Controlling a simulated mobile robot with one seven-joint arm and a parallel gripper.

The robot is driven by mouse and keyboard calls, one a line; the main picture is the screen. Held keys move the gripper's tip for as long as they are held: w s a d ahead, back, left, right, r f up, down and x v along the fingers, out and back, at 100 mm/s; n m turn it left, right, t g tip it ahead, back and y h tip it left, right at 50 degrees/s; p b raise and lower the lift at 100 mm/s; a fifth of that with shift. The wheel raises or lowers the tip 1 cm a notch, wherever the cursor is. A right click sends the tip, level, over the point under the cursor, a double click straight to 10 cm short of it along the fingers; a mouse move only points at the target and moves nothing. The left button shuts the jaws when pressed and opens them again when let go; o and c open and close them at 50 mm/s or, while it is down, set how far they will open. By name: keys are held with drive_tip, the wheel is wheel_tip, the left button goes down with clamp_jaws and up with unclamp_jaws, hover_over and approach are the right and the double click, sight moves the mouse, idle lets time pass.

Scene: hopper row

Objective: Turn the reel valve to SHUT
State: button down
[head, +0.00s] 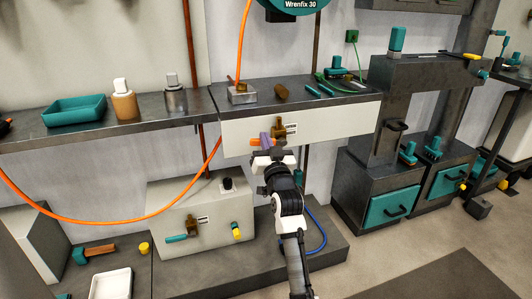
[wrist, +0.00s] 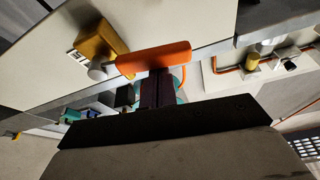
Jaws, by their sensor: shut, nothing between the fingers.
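A valve with a brass body (head: 279,128) and an orange lever sits on the white panel (head: 340,128) under the shelf. In the wrist view the orange lever (wrist: 155,57) sticks out to the right from the brass body (wrist: 100,40). A small label beside the body is too small to read, so I cannot tell whether this is the reel valve. My gripper (head: 266,142) is shut and empty in front of the lever. In the wrist view its dark purple fingers (wrist: 157,88) meet the lever's lower edge; I cannot tell whether they touch it.
An orange hose (head: 100,222) loops past on the left. Dark drawer cabinets (head: 350,185) stand at right.

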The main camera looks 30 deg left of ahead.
drive_tip(key=shift+s+f+n+b, duration=0.1)
drive_tip(key=shift+f+n+b, duration=0.3)
drive_tip(key=shift+b, duration=0.15)
drive_tip(key=shift+s+a+f, duration=0.15)
drive_tip(key=shift+f, duration=0.05)
idle(0.4)
